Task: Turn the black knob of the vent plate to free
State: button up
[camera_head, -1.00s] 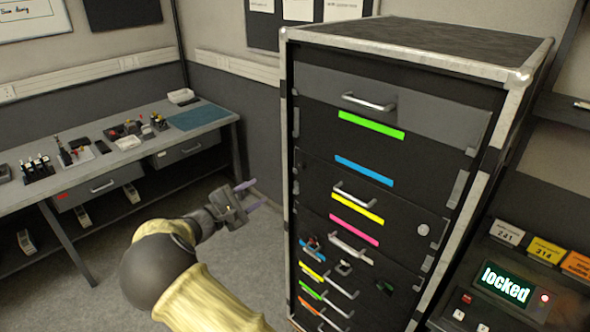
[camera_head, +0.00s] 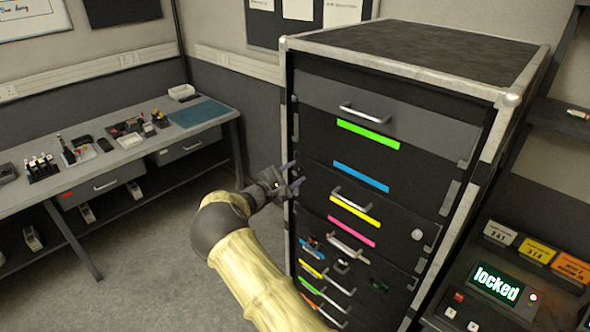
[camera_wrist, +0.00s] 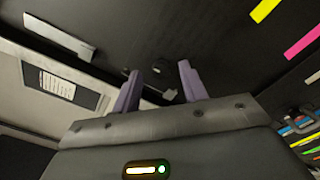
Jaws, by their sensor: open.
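My gripper (camera_head: 294,175) is at the left edge of the tall black rack, level with the panel between the blue and yellow strips. In the wrist view my gripper (camera_wrist: 160,72) has its two purple fingers apart, with nothing held. A small dark knob (camera_wrist: 161,67) shows on the black panel, in line with the gap between the fingertips; it looks beyond them, and contact cannot be made out. Its turned position is too small to read. In the head view my gripper covers that spot. I cannot make out any vent slots.
The rack (camera_head: 420,60) has a pale metal frame, handles and coloured strips. A round pale knob (camera_head: 417,235) sits at the panel's right. A display (camera_head: 497,283) at right reads "locked", with a red light. A workbench (camera_head: 120,155) stands left; floor between is clear.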

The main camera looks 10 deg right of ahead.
jog(key=shift+w+d, duration=0.2)
jog(key=shift+d, duration=0.1)
grip_shut()
